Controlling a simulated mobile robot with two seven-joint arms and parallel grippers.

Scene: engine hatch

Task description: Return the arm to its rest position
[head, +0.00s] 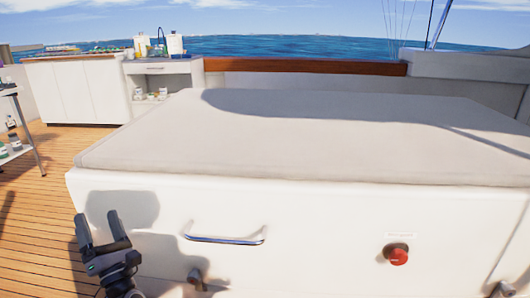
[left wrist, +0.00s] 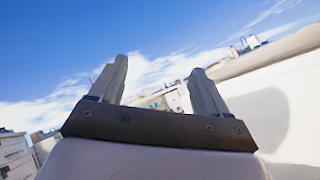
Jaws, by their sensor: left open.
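My left gripper (head: 101,231) is at the lower left of the head view, pointing up, with its two fingers apart and nothing between them. It is in front of the white hatch box (head: 330,225), left of the chrome handle (head: 225,239) and apart from it. In the left wrist view the open fingers of the left gripper (left wrist: 158,82) point up against the sky, with the white box surface at the right. My right gripper is not in view.
The box has a padded top (head: 300,135), which is closed, and a red knob (head: 398,255) on its front. A white cabinet (head: 80,92) with bottles stands at the back left. A cart (head: 20,130) is at the left edge. Wooden deck (head: 40,215) is clear on the left.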

